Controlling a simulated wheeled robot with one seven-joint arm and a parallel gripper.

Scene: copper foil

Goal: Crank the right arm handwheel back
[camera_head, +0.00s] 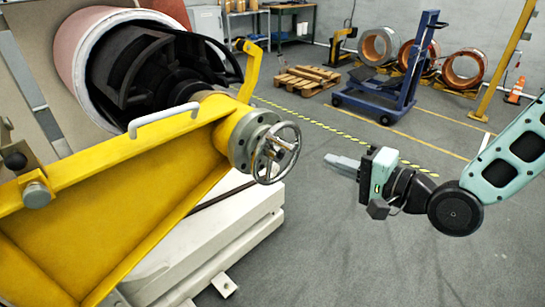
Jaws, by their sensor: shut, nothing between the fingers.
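The handwheel (278,152) is a silver spoked wheel on a round grey flange (247,136) at the end of the yellow arm (130,190). It faces right and stands near the middle of the view. My gripper (330,159) is to the right of the handwheel, with its grey fingers pointing left toward it. The fingers are shut and empty, with a visible gap between them and the wheel's rim. The wheel's far side is partly hidden by its own rim and hub.
A large drum (90,50) with a black core sits behind the yellow arm, above a white base (215,235). A blue lift cart (390,90), a wooden pallet (305,80) and copper coils (463,68) stand farther back. The grey floor around my gripper is clear.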

